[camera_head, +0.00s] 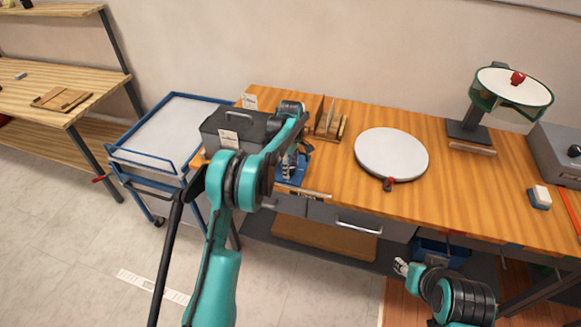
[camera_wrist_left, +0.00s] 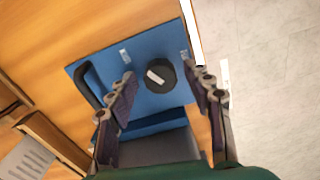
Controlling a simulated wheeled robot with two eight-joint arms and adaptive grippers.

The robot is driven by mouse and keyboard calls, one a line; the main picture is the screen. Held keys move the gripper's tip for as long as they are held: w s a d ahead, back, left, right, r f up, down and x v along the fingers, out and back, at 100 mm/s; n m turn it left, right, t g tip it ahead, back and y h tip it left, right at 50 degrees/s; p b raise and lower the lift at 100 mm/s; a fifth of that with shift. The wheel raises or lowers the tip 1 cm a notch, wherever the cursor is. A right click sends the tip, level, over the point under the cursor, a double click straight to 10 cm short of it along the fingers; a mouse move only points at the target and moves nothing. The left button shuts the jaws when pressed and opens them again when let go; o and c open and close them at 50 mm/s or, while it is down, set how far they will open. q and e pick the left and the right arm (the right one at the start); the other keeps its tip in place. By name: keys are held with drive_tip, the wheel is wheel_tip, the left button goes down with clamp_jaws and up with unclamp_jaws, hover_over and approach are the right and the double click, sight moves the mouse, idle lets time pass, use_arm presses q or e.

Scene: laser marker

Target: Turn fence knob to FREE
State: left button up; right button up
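The fence knob (camera_wrist_left: 160,76) is a round black knob with a white pointer bar, set on a blue plate (camera_wrist_left: 150,113). The bar lies slanted, from upper left to lower right in the left wrist view. Two small pale labels sit on the plate, one to each side of the knob; their words are too small to read. My left gripper (camera_wrist_left: 165,82) is open, with one finger on each side of the knob and gaps between. In the head view the left gripper (camera_head: 290,163) is over the blue plate and hides the knob. My right gripper (camera_head: 402,267) is low, before the bench.
A grey box (camera_head: 230,142) stands on the wooden bench left of the plate. A wooden rack (camera_head: 330,125) stands behind. A round grey turntable (camera_head: 391,152) and a green-framed lamp-like stand (camera_head: 466,132) are further right. A blue cart (camera_head: 160,130) is at left.

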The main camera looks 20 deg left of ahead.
use_arm(q)
drive_tip(key=c, duration=0.9)
drive_tip(key=shift+m, duration=0.3)
drive_tip(key=m, duration=0.4)
drive_tip(key=shift+m, duration=0.3)
drive_tip(key=m, duration=1.1)
drive_tip(key=shift+m, duration=0.4)
drive_tip(key=m, duration=0.6)
drive_tip(key=shift+m, duration=0.6)
